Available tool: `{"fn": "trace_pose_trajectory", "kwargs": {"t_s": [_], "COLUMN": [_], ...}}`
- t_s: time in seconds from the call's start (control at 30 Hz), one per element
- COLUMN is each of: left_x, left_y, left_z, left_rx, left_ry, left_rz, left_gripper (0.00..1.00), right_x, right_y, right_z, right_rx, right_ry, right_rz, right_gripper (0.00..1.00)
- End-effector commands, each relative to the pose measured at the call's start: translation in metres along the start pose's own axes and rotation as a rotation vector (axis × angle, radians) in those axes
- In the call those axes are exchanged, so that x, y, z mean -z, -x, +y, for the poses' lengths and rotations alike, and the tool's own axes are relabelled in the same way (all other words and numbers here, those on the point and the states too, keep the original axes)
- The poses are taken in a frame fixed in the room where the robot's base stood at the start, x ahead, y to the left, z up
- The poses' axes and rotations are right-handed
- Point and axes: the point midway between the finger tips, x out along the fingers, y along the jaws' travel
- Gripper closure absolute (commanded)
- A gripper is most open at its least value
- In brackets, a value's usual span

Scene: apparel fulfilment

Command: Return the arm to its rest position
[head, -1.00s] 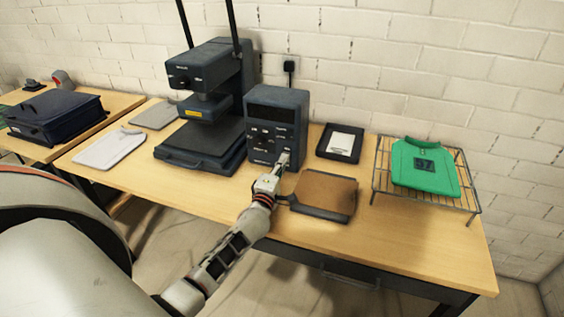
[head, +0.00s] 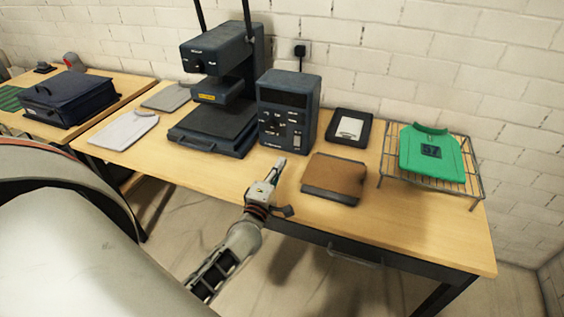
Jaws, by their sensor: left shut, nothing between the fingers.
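My left gripper (head: 278,166) is shut and empty. It is above the front part of the wooden table (head: 400,237), in front of the dark control box (head: 288,112) and apart from it. Its arm comes up from the bottom left of the head view. The brown pad (head: 335,178) lies just to the right of the gripper. My right gripper is not in the head view.
A dark heat press (head: 215,95) stands left of the control box. A green shirt (head: 430,152) lies on a wire rack (head: 472,188) at the right. A black tray (head: 350,127), a pale folded garment (head: 124,130) and a navy bag (head: 68,98) are also in view.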

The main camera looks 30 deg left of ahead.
Motion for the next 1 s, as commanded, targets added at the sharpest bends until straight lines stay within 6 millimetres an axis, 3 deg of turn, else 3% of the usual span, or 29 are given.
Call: {"fn": "trace_pose_trajectory", "kwargs": {"t_s": [0.47,0.57,0.67,0.83,1.0], "left_x": [-0.001,-0.011,-0.036,-0.091,-0.112], "left_y": [0.0,0.004,0.015,0.058,0.113], "left_z": [0.0,0.001,0.001,-0.011,-0.035], "left_rx": [0.001,0.009,0.034,0.097,0.173], "left_ry": [-0.003,-0.053,-0.199,-0.626,-1.093], "left_rz": [-0.003,-0.039,-0.138,-0.391,-0.625], "left_gripper": [1.0,1.0,1.0,1.0,1.0], "right_x": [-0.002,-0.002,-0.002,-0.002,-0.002], "right_y": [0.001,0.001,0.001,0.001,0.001], "right_z": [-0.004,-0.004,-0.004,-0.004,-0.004], "right_rx": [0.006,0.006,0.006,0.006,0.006], "right_ry": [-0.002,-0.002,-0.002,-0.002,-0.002], "right_rz": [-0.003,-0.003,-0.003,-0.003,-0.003], "right_gripper": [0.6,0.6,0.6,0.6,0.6]}}
